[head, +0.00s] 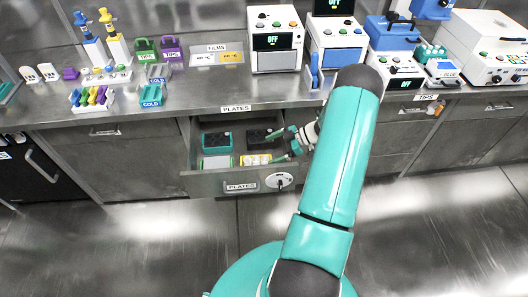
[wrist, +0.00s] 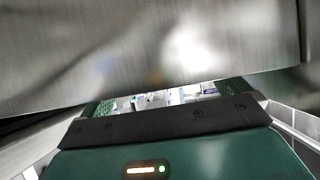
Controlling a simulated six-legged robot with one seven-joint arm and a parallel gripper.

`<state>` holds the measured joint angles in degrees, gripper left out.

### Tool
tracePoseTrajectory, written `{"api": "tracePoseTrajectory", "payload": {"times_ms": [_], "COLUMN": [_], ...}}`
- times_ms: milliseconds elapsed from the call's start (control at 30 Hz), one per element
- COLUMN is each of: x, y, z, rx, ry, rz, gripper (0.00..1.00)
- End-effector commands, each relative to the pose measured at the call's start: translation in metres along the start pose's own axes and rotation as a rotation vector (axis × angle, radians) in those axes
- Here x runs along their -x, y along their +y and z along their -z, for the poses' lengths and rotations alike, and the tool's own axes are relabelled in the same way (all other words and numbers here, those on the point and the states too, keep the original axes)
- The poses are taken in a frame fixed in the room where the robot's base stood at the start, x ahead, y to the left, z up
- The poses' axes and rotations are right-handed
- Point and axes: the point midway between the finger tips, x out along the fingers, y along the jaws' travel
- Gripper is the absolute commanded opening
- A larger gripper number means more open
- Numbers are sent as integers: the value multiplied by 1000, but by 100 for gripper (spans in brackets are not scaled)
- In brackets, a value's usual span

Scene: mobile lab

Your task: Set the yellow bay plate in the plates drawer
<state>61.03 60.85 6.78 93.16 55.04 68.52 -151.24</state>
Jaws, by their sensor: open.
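The plates drawer (head: 205,186) stands pulled out below the bench in the head view, its front labelled PLATES. The yellow plate (head: 256,160) lies in its front right part, beside a grey plate with green edges (head: 217,162). A teal-edged dark plate (head: 216,140) and a black plate (head: 258,138) lie behind them. My gripper (head: 283,143) is open at the drawer's right side, just right of the yellow plate and apart from it as far as I can tell. In the wrist view my open gripper (wrist: 170,97) shows two green finger pads; no plate is recognisable between them.
The bench front edge (head: 150,114) overhangs the back of the drawer. A round black-and-white dial (head: 279,181) sits on the drawer front. Several instruments, including a white OFF unit (head: 275,40), stand on the bench. A grey metal surface (wrist: 150,50) fills the upper wrist view.

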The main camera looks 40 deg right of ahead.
Motion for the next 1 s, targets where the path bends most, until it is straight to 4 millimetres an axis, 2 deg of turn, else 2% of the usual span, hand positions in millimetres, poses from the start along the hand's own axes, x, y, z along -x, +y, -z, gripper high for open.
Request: {"api": "tracePoseTrajectory", "payload": {"times_ms": [100, 300, 467, 667, 767, 867, 1000], "x": [28, 61, 71, 70, 66, 58, 45], "y": [2, 2, 2, 2, 2, -3, -20], "z": [1, 2, 3, 12, 36, 78, 143], "rx": [4, 5, 6, -2, -32, -89, -185], "ry": [1, 2, 3, -9, -55, -138, -290], "rz": [-4, -3, -1, 12, 46, 97, 142], "gripper": [100, 100, 100, 100, 100, 100, 100]}}
